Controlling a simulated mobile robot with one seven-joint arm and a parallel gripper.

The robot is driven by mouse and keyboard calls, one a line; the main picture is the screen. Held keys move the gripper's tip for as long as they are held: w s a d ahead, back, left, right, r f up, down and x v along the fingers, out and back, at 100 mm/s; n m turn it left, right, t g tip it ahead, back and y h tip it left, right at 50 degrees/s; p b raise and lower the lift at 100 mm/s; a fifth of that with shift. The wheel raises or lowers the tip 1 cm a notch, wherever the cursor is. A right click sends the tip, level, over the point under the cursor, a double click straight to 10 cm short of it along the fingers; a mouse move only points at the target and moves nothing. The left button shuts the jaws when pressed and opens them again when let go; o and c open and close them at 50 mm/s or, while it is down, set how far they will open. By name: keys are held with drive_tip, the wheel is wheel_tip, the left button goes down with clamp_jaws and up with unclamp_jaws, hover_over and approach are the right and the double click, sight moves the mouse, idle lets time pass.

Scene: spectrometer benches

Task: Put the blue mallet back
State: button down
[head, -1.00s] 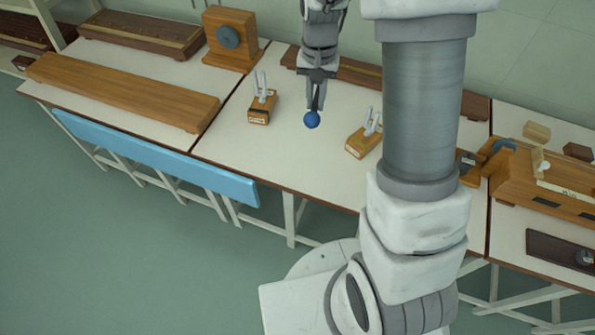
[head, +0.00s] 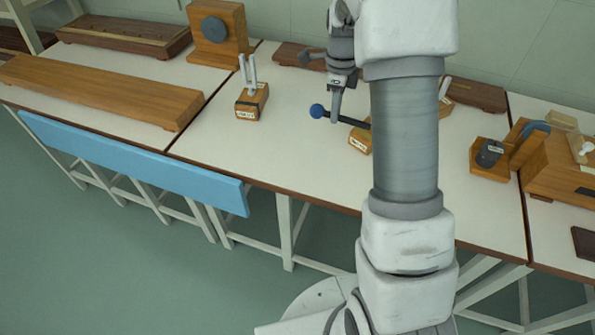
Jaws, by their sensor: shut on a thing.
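The blue mallet (head: 317,111) has a round blue head and a thin dark handle. My gripper (head: 336,113) is shut on the handle just right of the head, above the middle bench. The mallet lies nearly level in the picture, head to the left, its handle running right toward my arm, which hides any part beyond. A tuning fork on a wooden box (head: 251,101) stands to the left on the bench. A second wooden box (head: 359,140) sits below the handle, partly hidden by my arm; a prong shows to the right of my arm.
A long wooden box (head: 100,90) and a wooden block with a grey disc (head: 215,35) are on the left bench. A blue board (head: 130,160) runs along the front edge. Wooden apparatus (head: 505,150) stands at right. The middle bench front is clear.

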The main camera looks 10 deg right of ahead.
drive_tip(key=b, duration=0.3)
hover_over(293, 163)
wheel_tip(293, 163, down, 7)
drive_tip(key=shift+w+f, duration=0.1)
drive_tip(key=shift+f, duration=0.05)
drive_tip(key=shift+f+b, duration=0.35)
drive_tip(key=shift+f, duration=1.55)
drive_tip(key=shift+f, duration=0.15)
drive_tip(key=c, duration=0.8)
unclamp_jaws()
drive_tip(key=shift+c, duration=0.2)
